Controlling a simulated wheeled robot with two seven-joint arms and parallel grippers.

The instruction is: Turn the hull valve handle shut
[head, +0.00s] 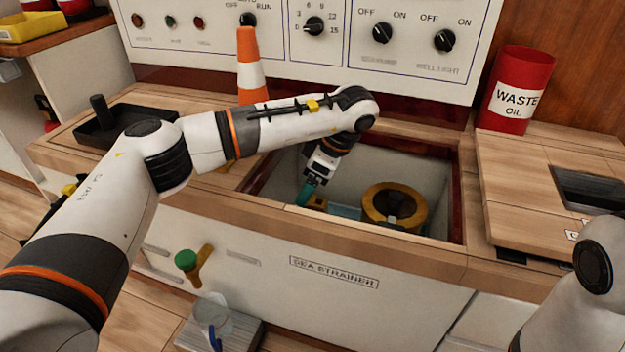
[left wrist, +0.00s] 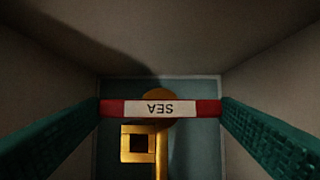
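The valve handle is a red bar with a white label reading SEA, upside down in the left wrist view (left wrist: 160,108). It lies crosswise over a brass stem (left wrist: 161,155) with a square brass piece beside it. My left gripper (head: 307,192) reaches down into the open strainer well (head: 270,183) in the head view. Its two teal fingers stand wide apart in the left wrist view (left wrist: 160,120), one near each end of the bar; I cannot tell whether they touch it. In the head view the bar is hidden by my gripper and the well. My right gripper is out of view.
A brass ring fitting (head: 378,207) sits in the well, right of my gripper. The wooden rim (head: 345,238) surrounds the opening. An orange cone (head: 250,75) stands behind my left arm. A green-knobbed brass tap (head: 187,260) is on the cabinet front. A waste oil can (head: 515,88) stands right.

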